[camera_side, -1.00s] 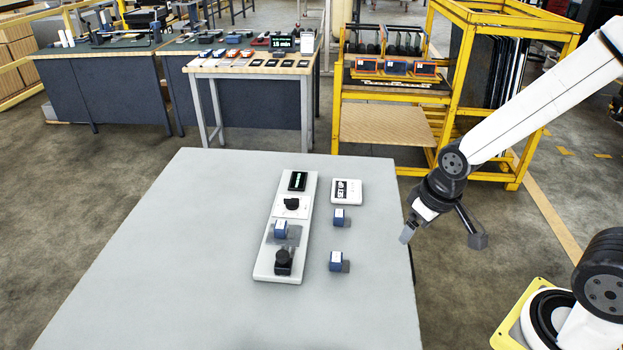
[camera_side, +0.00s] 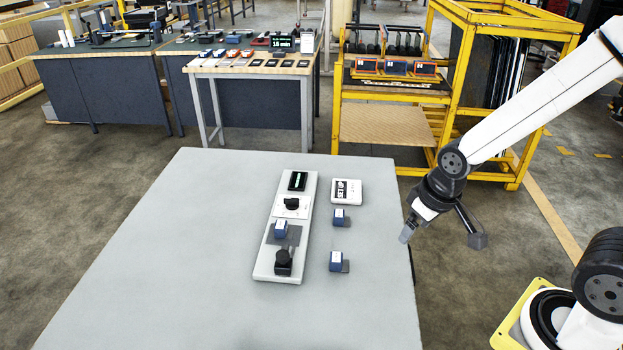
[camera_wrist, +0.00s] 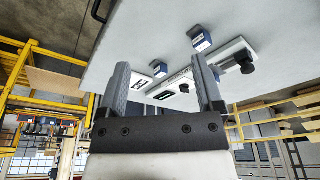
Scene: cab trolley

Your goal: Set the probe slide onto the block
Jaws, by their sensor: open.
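A long white panel (camera_side: 264,262) lies on the grey table. It carries a dark display, a black knob (camera_side: 292,204), a blue block (camera_side: 280,229) on a grey patch, and a black round-topped piece (camera_side: 283,260) at its near end. Two more blue blocks with pale tops sit on the table right of the panel, one farther (camera_side: 339,216) and one nearer (camera_side: 336,261). I cannot tell which part is the probe slide. My gripper (camera_side: 405,236) is at the table's right edge, apart from all of these. In the wrist view my gripper (camera_wrist: 166,88) is open with nothing between its fingers.
A white "SET UP" card (camera_side: 346,191) lies beyond the farther loose block. The left part of the grey table (camera_side: 170,260) is clear. A yellow rack (camera_side: 440,150) and benches stand beyond the table.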

